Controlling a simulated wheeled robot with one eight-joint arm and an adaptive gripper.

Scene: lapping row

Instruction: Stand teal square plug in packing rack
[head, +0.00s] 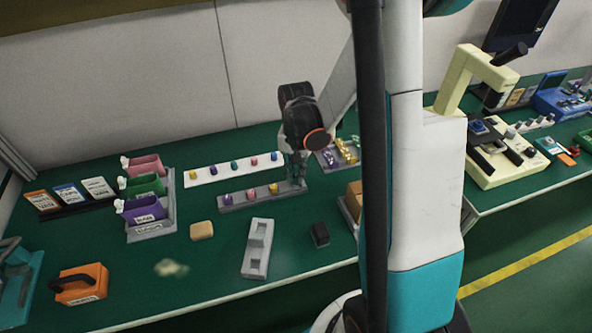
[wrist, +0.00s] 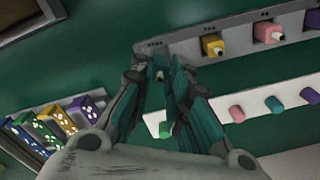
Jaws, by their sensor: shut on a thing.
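My gripper (head: 297,180) points down at the right end of a grey rack (head: 238,200). This rack holds a purple, a pink and a yellow plug in a row. In the wrist view, my gripper (wrist: 160,78) is shut on a small teal plug (wrist: 159,73), mostly hidden between the fingers. The plug is at the end of the grey rack (wrist: 190,52), beside the yellow plug (wrist: 213,45). Whether it touches the rack or sits in a slot, I cannot tell. The pink plug (wrist: 268,33) stands farther along.
A white strip (head: 215,173) with several coloured plugs lies behind the grey rack. Labelled bins (head: 146,208) stand to the left. A grey two-pocket block (head: 257,248), a tan block (head: 202,230) and a black block (head: 320,234) are in front. Another tray (head: 338,155) is to the right.

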